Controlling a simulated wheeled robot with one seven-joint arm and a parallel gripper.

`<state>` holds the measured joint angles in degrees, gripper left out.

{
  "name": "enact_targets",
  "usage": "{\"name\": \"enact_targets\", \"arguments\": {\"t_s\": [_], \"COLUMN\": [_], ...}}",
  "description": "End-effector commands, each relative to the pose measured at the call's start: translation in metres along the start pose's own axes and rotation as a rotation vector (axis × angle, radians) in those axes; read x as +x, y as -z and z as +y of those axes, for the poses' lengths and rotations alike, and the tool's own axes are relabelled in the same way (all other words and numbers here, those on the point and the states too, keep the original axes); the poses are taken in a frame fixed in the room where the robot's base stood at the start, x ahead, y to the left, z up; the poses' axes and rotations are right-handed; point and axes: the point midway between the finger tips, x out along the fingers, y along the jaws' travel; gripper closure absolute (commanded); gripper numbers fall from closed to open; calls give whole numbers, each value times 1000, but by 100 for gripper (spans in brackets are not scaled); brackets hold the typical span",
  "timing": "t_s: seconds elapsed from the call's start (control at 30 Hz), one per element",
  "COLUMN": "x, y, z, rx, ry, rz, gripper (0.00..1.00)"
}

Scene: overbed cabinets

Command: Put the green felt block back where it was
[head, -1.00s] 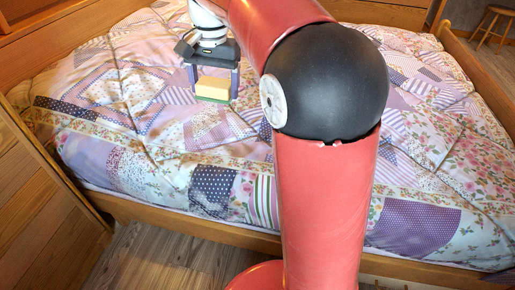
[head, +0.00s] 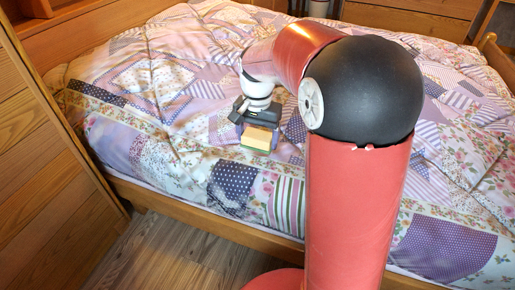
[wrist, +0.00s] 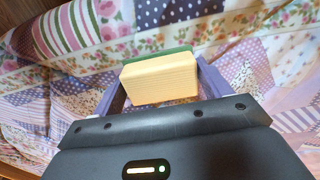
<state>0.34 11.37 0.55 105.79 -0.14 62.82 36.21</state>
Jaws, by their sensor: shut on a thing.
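The green felt block (head: 256,138) is a pale wooden block with a green layer along one face. My gripper (head: 257,142) is shut on it, with a purple-grey finger at each side. In the head view the block is over the patchwork bed, left of my red arm, with its green edge low. In the wrist view the block (wrist: 160,79) sits between the fingers of my gripper (wrist: 160,85), and its green edge shows along the far side. I cannot tell how high it is above the quilt.
The bed (head: 150,90) has a rumpled patchwork quilt and a wooden side rail (head: 200,222). A wooden cabinet front (head: 40,150) stands at the left. Wooden floor (head: 170,255) shows in front of the bed. Wooden drawers (head: 410,22) stand behind it.

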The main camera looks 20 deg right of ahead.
Motion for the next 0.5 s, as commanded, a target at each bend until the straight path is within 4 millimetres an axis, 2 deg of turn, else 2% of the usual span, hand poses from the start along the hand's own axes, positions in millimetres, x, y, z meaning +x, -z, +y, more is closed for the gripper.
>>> {"name": "enact_targets", "arguments": {"t_s": [0.3, 0.5], "x": [41, 42], "y": [0, 0], "z": [0, 0], "rx": [0, 0], "ry": [-2, 0], "rz": [-2, 0], "gripper": [42, 42]}}
